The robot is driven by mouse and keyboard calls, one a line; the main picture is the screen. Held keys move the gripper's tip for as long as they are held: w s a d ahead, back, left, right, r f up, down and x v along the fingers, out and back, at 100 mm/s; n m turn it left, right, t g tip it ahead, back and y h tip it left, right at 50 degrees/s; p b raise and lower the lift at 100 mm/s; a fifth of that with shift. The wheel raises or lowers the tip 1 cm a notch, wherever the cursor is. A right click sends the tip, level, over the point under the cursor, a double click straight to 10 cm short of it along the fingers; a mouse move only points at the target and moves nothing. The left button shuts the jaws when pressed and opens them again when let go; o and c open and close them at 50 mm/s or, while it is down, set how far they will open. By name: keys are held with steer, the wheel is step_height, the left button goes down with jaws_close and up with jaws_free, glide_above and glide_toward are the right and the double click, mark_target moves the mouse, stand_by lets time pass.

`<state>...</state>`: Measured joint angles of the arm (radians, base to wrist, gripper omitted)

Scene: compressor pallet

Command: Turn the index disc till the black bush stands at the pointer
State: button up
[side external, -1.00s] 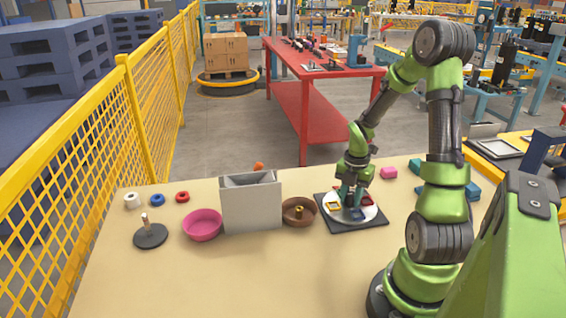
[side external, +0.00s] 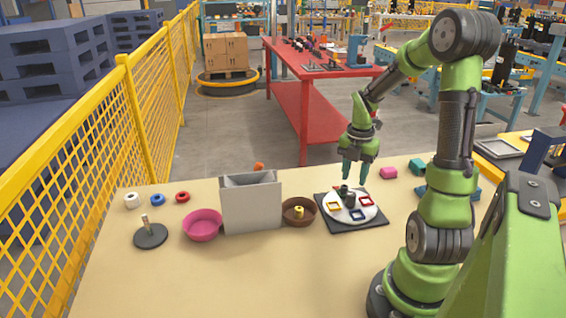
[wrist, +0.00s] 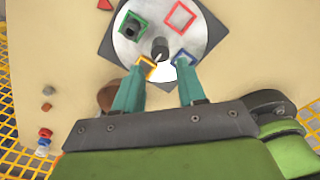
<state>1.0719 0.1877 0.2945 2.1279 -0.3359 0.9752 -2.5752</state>
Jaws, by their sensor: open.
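The white index disc (side external: 337,216) sits on a dark square plate (side external: 378,224), with yellow (side external: 334,206), blue (side external: 357,215), red (side external: 367,198) and green (wrist: 124,33) square frames and a dark centre knob (wrist: 159,49). The black bush (wrist: 131,27) stands in the green frame, at the disc's upper left in the wrist view.
A brown bowl (side external: 312,216) with a yellow piece stands left of the plate, beside a grey bin (side external: 250,207) and a pink bowl (side external: 202,226). The table front is clear.

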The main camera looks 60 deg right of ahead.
mark_target(352, 194)
step_height(352, 194, up, 9)
steer(key=shift+r, duration=0.2)
stand_by(0.3)
